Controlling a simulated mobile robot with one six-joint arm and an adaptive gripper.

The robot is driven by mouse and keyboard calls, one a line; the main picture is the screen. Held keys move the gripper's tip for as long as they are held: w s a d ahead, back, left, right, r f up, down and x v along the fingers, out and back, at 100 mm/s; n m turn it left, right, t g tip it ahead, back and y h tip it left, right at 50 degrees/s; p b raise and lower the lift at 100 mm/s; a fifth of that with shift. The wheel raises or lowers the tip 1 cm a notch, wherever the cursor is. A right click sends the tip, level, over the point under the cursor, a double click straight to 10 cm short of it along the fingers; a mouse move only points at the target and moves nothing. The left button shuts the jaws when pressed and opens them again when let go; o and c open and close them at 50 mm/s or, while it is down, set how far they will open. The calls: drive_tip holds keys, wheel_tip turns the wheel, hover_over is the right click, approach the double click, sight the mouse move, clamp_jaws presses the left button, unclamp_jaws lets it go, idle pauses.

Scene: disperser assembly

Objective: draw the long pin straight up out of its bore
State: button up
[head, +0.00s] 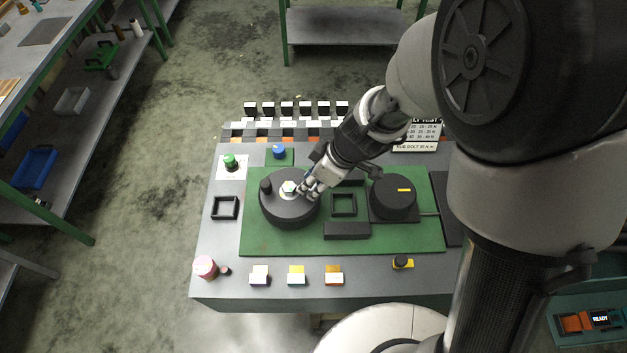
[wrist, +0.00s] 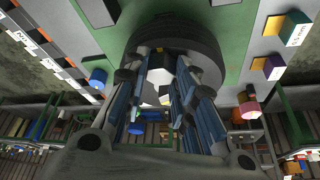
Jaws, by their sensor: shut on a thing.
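A round dark housing (head: 290,210) stands on the green mat, with a pale ring and a whitish-green hexagonal piece (head: 289,187) on its top. My gripper (head: 306,189) reaches down from the upper right to the top of this housing. In the wrist view my gripper (wrist: 163,90) has its fingers close together over the round housing (wrist: 205,55). It is shut on the long pin, which is mostly hidden by the fingers. A pale surface shows between them. I cannot tell how deep the pin sits in its bore.
A short black post (head: 265,186) rises from the housing's left side. A black square frame (head: 344,204) and a dark round unit with a yellow mark (head: 393,198) stand to the right. Small coloured blocks (head: 296,275) line the bench's front.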

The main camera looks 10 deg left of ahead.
clamp_jaws()
drive_tip(key=shift+r, duration=0.2)
wheel_tip(320, 180, up, 10)
drive_tip(key=p, duration=0.5)
drive_tip(key=shift+f+p, duration=0.25)
drive_tip(key=shift+p, duration=0.1)
idle(1.0)
